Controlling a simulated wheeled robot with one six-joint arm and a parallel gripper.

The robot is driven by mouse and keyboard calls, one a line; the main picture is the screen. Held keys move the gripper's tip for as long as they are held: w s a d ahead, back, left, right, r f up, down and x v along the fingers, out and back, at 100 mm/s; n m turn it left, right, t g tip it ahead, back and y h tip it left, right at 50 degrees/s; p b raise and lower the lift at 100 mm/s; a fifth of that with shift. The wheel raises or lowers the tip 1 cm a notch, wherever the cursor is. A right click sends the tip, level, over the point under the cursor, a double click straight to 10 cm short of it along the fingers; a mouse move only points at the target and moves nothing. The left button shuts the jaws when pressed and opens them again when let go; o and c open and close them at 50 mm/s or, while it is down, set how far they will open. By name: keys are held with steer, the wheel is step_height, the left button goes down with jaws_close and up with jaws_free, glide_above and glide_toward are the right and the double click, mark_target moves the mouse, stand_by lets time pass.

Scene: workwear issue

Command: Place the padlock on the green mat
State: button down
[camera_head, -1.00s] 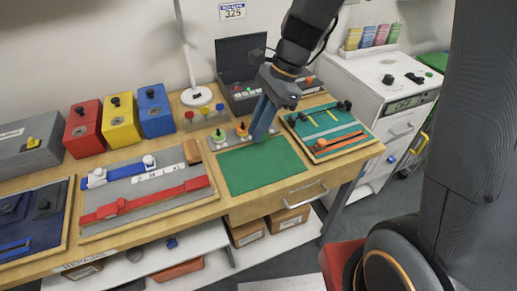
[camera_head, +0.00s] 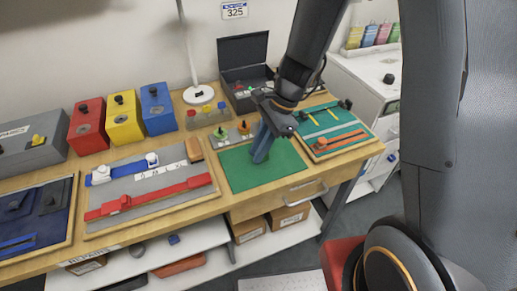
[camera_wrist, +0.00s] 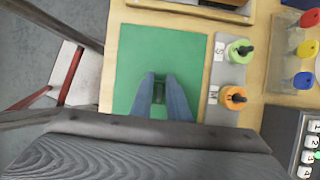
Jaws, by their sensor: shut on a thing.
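The green mat (camera_head: 285,172) lies flat on the wooden bench, in the middle of the head view; it also shows in the wrist view (camera_wrist: 140,52). My gripper (camera_head: 260,158) points down over the mat, near its middle. In the wrist view its blue-grey fingers (camera_wrist: 159,85) are closed on a small dark thing (camera_wrist: 159,93), which looks to be the padlock. Most of it is hidden between the fingers. Whether it touches the mat or hangs just above it, I cannot tell. No other padlock is plain in view.
Green (camera_head: 220,133) and orange (camera_head: 244,128) knobbed pieces stand just behind the mat. A teal tool board (camera_head: 330,130) lies to its right, a grey board with red and blue parts (camera_head: 150,185) to its left. An open black case (camera_head: 245,60) is behind. The mat around my gripper is bare.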

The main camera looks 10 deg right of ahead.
steer(key=shift+f, duration=0.1)
steer(key=c, duration=1.7)
jaws_free()
steer(key=b+v, duration=0.2)
steer(key=v, duration=1)
steer(key=shift+s+d+f+n+t+h, duration=0.65)
steer(key=shift+s+d+n, duration=0.8)
steer(key=shift+n, duration=1.05)
steer(key=shift+s+d+f+n+t+h, duration=0.35)
steer(key=shift+s+d+n+h, duration=0.8)
steer(key=shift+n, duration=1.35)
steer(key=shift+s+d+f+n+t+h, duration=0.5)
steer(key=shift+s+d+n, duration=1.15)
steer(key=shift+n, duration=0.85)
steer(key=shift+w+d, duration=0.1)
